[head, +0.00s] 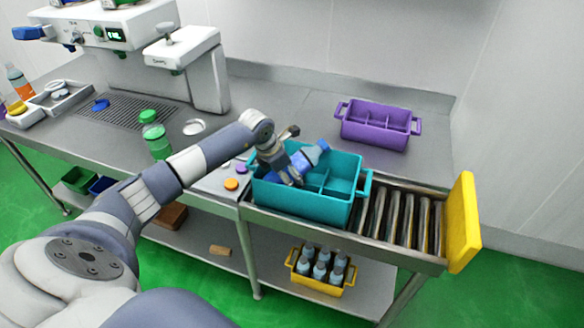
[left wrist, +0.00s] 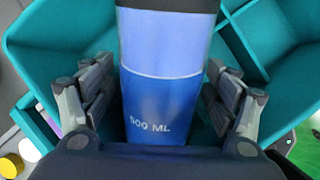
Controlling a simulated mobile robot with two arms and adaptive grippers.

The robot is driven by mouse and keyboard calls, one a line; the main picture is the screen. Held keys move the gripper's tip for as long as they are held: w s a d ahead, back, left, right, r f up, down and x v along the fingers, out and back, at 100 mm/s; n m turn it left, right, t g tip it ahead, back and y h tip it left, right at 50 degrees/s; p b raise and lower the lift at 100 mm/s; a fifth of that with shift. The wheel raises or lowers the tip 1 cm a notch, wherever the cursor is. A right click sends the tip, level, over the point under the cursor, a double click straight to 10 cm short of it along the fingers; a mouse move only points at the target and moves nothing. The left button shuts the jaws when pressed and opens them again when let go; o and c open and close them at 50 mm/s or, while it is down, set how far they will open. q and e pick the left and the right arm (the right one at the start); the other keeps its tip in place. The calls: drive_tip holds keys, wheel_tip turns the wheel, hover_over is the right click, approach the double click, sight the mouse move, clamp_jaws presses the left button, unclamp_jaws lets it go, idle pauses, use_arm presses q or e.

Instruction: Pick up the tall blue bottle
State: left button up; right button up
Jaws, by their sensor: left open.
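The tall blue bottle (head: 312,154) leans tilted in the left part of the teal crate (head: 318,208), with its top above the rim. In the left wrist view the bottle (left wrist: 160,95) shows close up, with "900 ML" or similar lettering on its blue side. My left gripper (head: 284,165) is open at the bottle. In the left wrist view its fingers stand on either side of the bottle, with a gap visible on each side. The bottle's lower end is hidden by the gripper and crate. My right gripper is not in view.
The teal crate has dividers and stands at the left end of a roller conveyor (head: 402,218) with a yellow end plate (head: 463,222). A purple crate (head: 375,133) stands behind. A green bottle (head: 157,141) stands left of my arm. A yellow crate (head: 318,283) holds bottles below.

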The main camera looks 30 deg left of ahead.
use_arm(q)
drive_tip(key=shift+r, duration=0.1)
drive_tip(key=c, duration=1.8)
